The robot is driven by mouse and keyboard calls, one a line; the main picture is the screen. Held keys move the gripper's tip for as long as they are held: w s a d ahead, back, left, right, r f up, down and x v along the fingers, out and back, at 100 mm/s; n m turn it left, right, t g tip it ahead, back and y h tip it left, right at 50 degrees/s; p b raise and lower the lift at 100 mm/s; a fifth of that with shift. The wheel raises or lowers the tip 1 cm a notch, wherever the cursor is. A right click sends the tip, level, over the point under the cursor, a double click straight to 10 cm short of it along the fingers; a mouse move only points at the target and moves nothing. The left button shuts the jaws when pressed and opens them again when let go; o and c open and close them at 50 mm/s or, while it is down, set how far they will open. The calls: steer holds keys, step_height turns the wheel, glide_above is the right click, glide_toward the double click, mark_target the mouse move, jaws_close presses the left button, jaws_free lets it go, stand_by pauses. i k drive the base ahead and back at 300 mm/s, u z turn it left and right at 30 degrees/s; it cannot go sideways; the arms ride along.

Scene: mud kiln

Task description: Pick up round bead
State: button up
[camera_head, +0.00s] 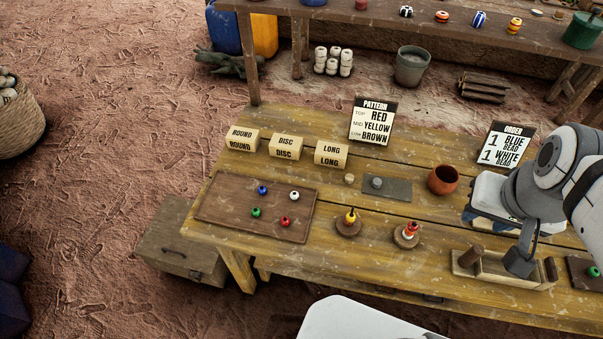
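Several small beads lie apart on a brown wooden tray (215,207) on the left of the table: a blue bead (262,190), a white bead (294,196), a green bead (256,212) and a red bead (285,222). A block labelled ROUND (242,138) stands behind the tray. At this size I cannot tell which bead is the round one. My gripper (521,263) hangs over the right part of the table, far from the tray. Its fingers are not clear, so I cannot tell whether it is open or shut.
Blocks labelled DISC (286,147) and LONG (331,154) and a pattern sign (372,121) stand at the back. Two small stands with stacked beads (351,217) (410,232), a clay cup (443,180) and a wooden box (497,273) lie between tray and gripper.

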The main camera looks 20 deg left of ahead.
mark_target(285, 221)
steer(key=u, duration=2.45)
steer(key=i, duration=0.2)
steer(key=z, duration=0.4)
